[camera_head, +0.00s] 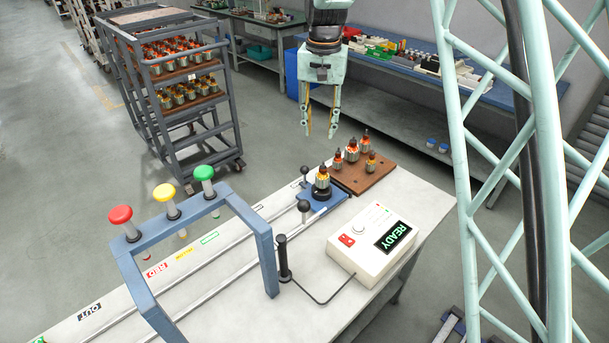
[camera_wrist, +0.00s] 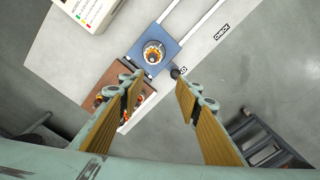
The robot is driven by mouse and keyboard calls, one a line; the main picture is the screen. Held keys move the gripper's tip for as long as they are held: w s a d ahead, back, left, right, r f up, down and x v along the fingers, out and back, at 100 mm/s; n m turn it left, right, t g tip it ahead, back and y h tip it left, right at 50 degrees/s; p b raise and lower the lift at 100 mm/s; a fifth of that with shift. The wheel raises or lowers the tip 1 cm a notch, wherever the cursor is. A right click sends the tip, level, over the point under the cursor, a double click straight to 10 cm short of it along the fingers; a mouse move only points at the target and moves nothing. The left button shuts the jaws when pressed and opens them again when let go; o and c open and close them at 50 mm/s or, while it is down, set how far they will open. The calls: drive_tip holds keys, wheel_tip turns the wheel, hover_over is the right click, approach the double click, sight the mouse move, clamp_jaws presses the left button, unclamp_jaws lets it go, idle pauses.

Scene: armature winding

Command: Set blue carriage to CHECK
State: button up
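The blue carriage (camera_head: 336,199) sits at the right end of the bench rails, next to the brown block. It carries an armature (camera_head: 322,178) standing upright. In the wrist view the carriage (camera_wrist: 172,50) lies beside a partly hidden label ending in "D". The CHECK label (camera_wrist: 222,32) is further along the rails, away from the carriage. A black ball knob (camera_wrist: 175,72) shows by the carriage's edge, close to my right finger in the picture. My gripper (camera_head: 319,133) is open and empty, pointing down above and behind the carriage; its fingers (camera_wrist: 158,84) flank empty space.
A brown block (camera_head: 350,183) with several armatures adjoins the carriage. A white tester (camera_head: 362,256) reads READY. A blue frame (camera_head: 262,232) with red, yellow and green buttons spans the rails at left. A black handle (camera_head: 284,262) stands by it.

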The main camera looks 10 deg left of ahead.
hover_over(304, 173)
drive_tip(key=w, duration=0.2)
wheel_tip(304, 173, down, 8)
drive_tip(key=shift+s+f, duration=0.15)
drive_tip(key=shift+f, duration=0.1)
drive_tip(key=shift+f, duration=0.15)
drive_tip(key=shift+f+b, duration=1.25)
drive_tip(key=shift+f, duration=5.55)
drive_tip(key=shift+c, duration=0.7)
clamp_jaws()
